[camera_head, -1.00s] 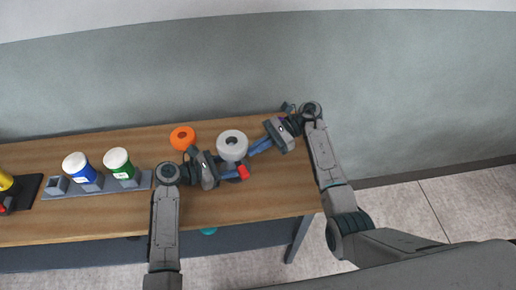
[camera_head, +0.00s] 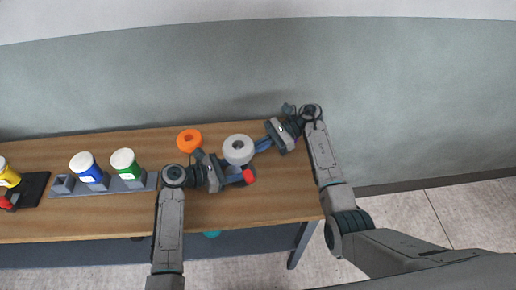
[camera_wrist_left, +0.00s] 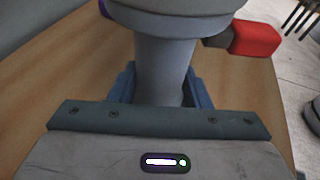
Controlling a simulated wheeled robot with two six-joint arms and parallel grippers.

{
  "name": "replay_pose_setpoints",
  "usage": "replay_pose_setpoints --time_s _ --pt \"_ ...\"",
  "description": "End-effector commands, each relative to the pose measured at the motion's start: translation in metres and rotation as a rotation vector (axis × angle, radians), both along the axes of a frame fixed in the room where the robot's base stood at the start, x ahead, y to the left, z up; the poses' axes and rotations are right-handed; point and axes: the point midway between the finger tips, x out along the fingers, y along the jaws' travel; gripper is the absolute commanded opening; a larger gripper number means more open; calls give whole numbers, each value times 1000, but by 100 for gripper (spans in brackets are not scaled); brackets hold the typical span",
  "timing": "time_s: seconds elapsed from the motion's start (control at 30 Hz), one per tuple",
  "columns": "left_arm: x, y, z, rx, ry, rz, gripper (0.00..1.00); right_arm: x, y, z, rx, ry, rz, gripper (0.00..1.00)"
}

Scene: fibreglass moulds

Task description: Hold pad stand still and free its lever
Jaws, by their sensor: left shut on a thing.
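The pad stand (camera_head: 239,149) has a round light-grey top and stands on the wooden table. Its grey stem (camera_wrist_left: 162,65) shows in the left wrist view, with a red-tipped lever (camera_wrist_left: 255,38) sticking out to the right. The red tip also shows in the head view (camera_head: 249,176). My left gripper (camera_head: 226,174) is shut on the stem, its blue fingers on both sides. My right gripper (camera_head: 262,146) is at the stand's right, blue fingers pointing at it. Its fingertips are partly hidden, so I cannot tell whether they touch or are open.
An orange ring (camera_head: 189,140) lies behind my left gripper. A grey rack (camera_head: 145,182) holds a blue and a green bottle farther left. The front right of the table (camera_head: 270,205) is clear.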

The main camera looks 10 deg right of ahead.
Motion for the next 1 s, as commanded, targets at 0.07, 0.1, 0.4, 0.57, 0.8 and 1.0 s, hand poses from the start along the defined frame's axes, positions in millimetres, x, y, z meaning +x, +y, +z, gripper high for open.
replay_pose_setpoints --time_s 0.07,0.1,0.4,0.57,0.8,1.0 --pt "-1 0 -1 1 1 -1 30 2 2 0 0 0 0 0" --pt "-1 0 -1 1 1 -1 30 2 2 0 0 -1 0 0" --pt "-1 0 -1 1 1 -1 30 9 7 0 1 -1 0 0" --pt "-1 0 -1 1 1 -1 30 12 9 0 1 -1 0 0" --pt "-1 0 -1 1 1 -1 30 17 13 1 0 -1 0 0" --pt "-1 0 -1 1 1 -1 30 20 16 0 1 0 1 0"
